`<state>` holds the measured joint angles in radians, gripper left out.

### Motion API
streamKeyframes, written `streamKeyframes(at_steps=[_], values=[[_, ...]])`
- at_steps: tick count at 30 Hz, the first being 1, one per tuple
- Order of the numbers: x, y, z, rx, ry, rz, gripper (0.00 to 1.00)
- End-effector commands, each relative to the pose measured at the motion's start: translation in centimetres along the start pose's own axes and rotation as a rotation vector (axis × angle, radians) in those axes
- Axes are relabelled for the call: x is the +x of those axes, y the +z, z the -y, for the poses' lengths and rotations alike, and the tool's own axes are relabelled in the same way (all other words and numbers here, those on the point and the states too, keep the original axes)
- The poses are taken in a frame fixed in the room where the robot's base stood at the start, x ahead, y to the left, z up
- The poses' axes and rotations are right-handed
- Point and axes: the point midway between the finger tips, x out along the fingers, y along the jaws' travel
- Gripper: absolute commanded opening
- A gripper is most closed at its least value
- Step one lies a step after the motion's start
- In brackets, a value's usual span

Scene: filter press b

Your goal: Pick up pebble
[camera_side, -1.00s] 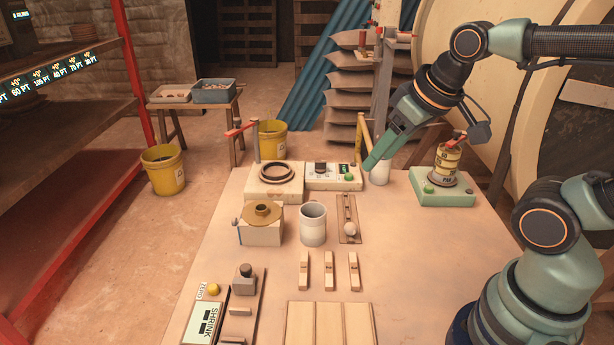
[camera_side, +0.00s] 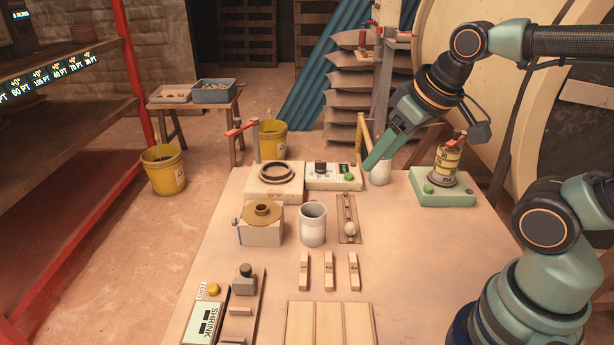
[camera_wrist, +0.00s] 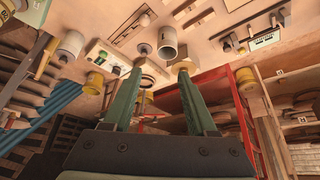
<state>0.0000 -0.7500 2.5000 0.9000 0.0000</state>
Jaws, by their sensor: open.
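The pebble (camera_side: 350,228) looks like a small pale round stone at the near end of a narrow brown wooden strip (camera_side: 346,205), right of a grey cup (camera_side: 313,222). In the side view the fingers overlap.
A white cup (camera_side: 380,173) stands close to my fingertips. A green-buttoned box (camera_side: 333,178), a ring on a block (camera_side: 275,182) and a scale with a yellow can (camera_side: 447,160) line the back. Several wooden pieces (camera_side: 328,270) lie in front. The table's right side is clear.

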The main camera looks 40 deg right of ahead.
Motion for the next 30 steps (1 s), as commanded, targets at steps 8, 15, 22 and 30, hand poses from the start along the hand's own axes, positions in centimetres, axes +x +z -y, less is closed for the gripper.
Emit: streamKeyframes(at_steps=[8,15,22,30], values=[[0.0,0.0,0.0,0.0,0.0,0.0,0.73],[0.0,0.0,0.0,0.0,0.0,0.0,0.75],[1.1,-0.3,-0.4,0.088,0.007,0.026,0.75],[6.9,-0.9,-2.3,0.522,0.061,0.129,0.75]])
